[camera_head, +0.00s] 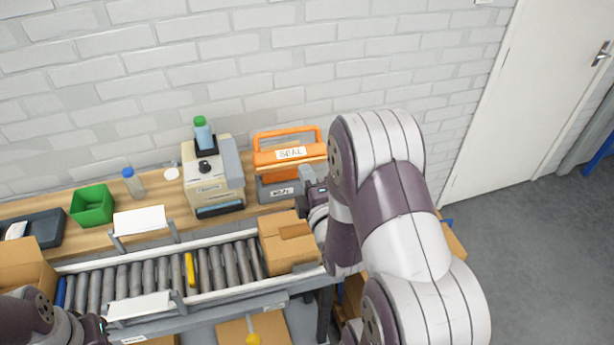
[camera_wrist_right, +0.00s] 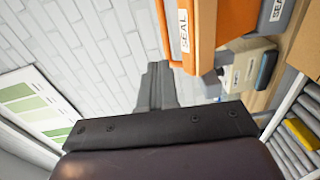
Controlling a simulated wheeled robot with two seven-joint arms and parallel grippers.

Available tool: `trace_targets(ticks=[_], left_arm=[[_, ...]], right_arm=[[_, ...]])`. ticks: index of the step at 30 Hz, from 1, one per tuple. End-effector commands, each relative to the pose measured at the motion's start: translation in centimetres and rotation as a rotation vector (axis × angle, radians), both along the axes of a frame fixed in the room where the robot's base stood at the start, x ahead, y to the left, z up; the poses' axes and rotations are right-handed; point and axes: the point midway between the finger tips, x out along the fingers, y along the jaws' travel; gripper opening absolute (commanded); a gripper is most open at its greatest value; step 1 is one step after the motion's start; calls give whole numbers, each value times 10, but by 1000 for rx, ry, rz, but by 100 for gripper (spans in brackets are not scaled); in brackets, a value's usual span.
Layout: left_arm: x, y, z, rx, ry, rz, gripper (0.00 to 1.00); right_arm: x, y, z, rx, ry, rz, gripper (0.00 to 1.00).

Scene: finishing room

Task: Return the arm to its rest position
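My right arm reaches in from the lower right of the head view, bent over the right end of the conveyor. My right gripper (camera_head: 308,180) is beside the orange-and-grey sealer (camera_head: 290,155) and above the brown carton (camera_head: 287,243). In the right wrist view its fingers (camera_wrist_right: 156,85) are together in the middle of the mount, with nothing seen between them. The sealer (camera_wrist_right: 205,30) fills the upper part of that view, apart from or touching the fingers I cannot tell. My left arm shows only at the lower left; its gripper (camera_head: 95,326) is partly cut off and its fingers are unclear.
A roller conveyor (camera_head: 130,282) runs in front of the wooden bench (camera_head: 262,208). A beige machine (camera_head: 213,180), a green bin (camera_head: 92,205) and a bottle (camera_head: 132,183) stand on the bench. Another carton (camera_head: 22,265) is at the left. Open floor (camera_head: 540,240) lies at the right.

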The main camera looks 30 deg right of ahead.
Motion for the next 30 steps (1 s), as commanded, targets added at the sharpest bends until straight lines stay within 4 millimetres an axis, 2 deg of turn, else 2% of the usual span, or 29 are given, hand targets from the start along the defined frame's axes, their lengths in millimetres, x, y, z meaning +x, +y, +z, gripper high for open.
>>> trace_targets(ticks=[10, 11, 14, 16, 18, 19, 22, 25, 27, 30], left_arm=[[0, 0, 0, 0, 0, 0, 0], [0, 0, 0, 0, 0, 0, 0], [0, 0, 0, 0, 0, 0, 0], [0, 0, -1, 0, 0, 0, 0], [0, 0, -5, 0, 0, 0, 0], [0, 0, -8, 0, 0, 0, 0], [0, 0, -15, 0, 0, 0, 0], [0, 0, -24, 0, 0, 0, 0], [0, 0, -28, 0, 0, 0, 0], [0, 0, -32, 0, 0, 0, 0]], right_arm=[[0, 0, -2, 41, 0, -2, 0], [0, 0, -8, 90, 20, -5, 0], [-14, 1, -60, 399, 225, -76, 0], [-33, 5, -93, 673, 406, -204, 0], [-58, 18, -115, 929, 582, -382, 0], [-70, 25, -119, 1021, 649, -470, 0], [-114, 52, -118, 1233, 832, -774, 0], [-150, 77, -99, 1308, 945, -1010, 0], [-157, 90, -85, 1299, 982, -1035, 0], [-142, 102, -72, 1288, 967, -948, 0]])
